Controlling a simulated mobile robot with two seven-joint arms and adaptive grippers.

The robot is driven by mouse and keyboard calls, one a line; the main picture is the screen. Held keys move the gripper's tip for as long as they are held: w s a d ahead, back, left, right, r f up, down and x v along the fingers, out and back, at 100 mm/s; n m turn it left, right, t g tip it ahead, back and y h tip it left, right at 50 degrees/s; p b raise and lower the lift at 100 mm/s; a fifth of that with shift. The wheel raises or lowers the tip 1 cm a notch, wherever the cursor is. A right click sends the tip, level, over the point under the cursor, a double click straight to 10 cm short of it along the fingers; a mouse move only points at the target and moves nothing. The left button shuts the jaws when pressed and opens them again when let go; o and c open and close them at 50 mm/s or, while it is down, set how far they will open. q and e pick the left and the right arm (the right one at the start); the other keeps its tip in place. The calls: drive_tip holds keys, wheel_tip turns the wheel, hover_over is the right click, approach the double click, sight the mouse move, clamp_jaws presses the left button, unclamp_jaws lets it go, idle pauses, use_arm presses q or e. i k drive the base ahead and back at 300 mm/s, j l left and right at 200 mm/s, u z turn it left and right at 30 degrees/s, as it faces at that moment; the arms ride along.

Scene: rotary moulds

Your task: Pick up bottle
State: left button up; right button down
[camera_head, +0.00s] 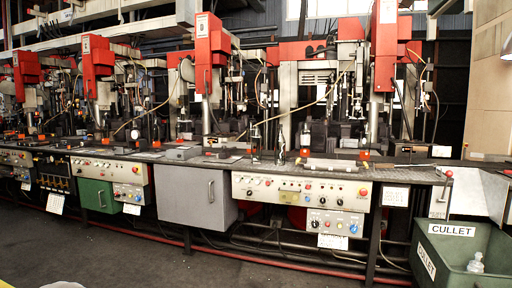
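A dark upright bottle-like object (280,148) stands on the long grey workbench (400,172), right of the middle of the head view. A second slim dark upright shape (255,143) stands just left of it; it is too small to tell if it is a bottle. A pale, clear bottle-like object (476,263) is in the green bin at the lower right. Neither of my grippers shows in the head view, so I see nothing held.
The green bin (428,238) labelled CULLET stands on the floor at the right. Red and grey machines (98,62) line the bench's back. Control panels (300,190) and a grey cabinet (185,195) front it. The dark floor (130,255) before the bench is mostly clear.

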sight(256, 139)
drive_tip(key=i+j+u, duration=0.6)
drive_tip(key=i, duration=0.2)
drive_tip(key=i+u, duration=0.3)
drive_tip(key=i, duration=0.15)
